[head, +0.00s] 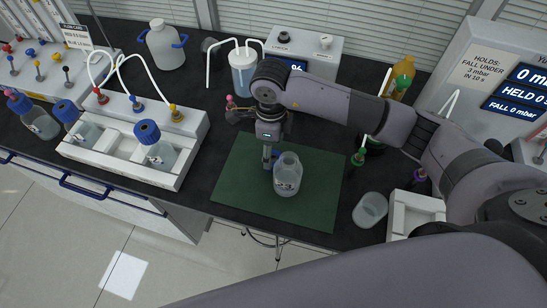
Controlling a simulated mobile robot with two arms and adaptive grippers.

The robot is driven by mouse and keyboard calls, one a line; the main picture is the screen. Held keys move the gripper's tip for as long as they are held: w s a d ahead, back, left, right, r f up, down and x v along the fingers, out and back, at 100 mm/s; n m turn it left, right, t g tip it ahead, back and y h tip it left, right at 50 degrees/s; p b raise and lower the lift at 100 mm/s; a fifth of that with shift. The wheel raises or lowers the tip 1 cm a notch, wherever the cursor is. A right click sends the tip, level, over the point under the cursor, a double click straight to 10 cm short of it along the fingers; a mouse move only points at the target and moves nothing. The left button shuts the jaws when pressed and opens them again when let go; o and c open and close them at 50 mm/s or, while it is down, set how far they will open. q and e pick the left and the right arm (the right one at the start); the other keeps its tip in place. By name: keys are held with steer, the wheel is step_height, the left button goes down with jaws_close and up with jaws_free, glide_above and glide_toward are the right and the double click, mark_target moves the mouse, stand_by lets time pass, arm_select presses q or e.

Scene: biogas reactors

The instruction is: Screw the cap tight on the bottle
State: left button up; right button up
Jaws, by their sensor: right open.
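A clear bottle (287,180) stands upright on the green mat (318,210). No cap shows on its neck, and I cannot make out a loose cap in view. My right gripper (268,160) points down just behind and left of the bottle's neck. It is open, and its fingers look apart from the bottle, though the gap is hard to judge from this angle. My left gripper is not in view.
A white rack (125,167) with blue-capped bottles (153,147) stands left of the mat. A clear beaker (370,210) and a white tray (416,212) stand to the right. A tubed bottle (243,72) stands behind. The mat's front is clear.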

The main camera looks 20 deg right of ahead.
mark_target(273, 158)
steer(key=f+p, duration=0.1)
steer(key=f, duration=0.2)
steer(key=shift+s+d+f+p, duration=0.2)
steer(key=shift+s+f+p, duration=0.1)
steer(key=shift+s+p, duration=0.1)
steer(key=shift+f, duration=0.6)
steer(key=shift+w, duration=0.1)
steer(key=shift+c, duration=0.3)
steer(key=c, duration=1.1)
